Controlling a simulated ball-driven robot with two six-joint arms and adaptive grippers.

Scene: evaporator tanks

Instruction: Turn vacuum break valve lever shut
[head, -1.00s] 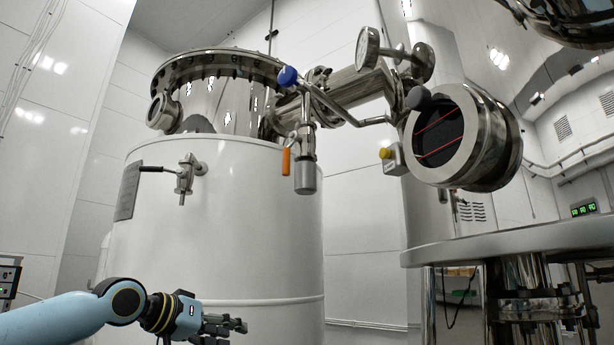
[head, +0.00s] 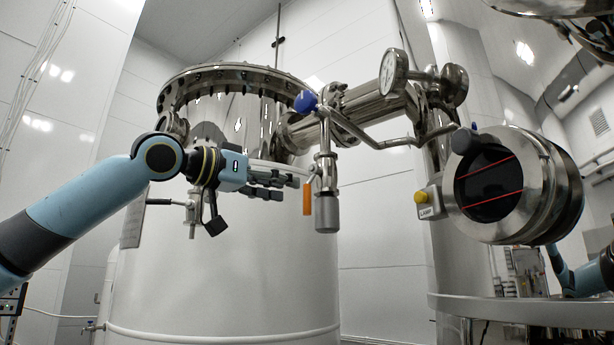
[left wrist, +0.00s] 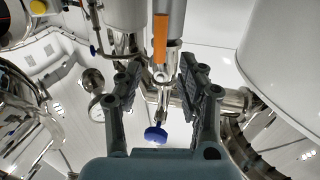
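The vacuum break valve lever appears to be the orange lever (head: 307,198), which hangs straight down beside the silver valve body (head: 327,212). The lever also shows in the left wrist view (left wrist: 160,37), in line with the gap between the fingers and beyond their tips. My left gripper (head: 292,182) is at the left of the lever in the head view, close to its upper part. In the left wrist view the two fingers (left wrist: 160,78) stand apart with nothing held. I cannot tell contact. My right gripper is not seen.
A large white tank (head: 230,285) stands behind. A blue knob (head: 305,101) and bent pipe are above the valve. A round glass port (head: 490,190) juts out at right.

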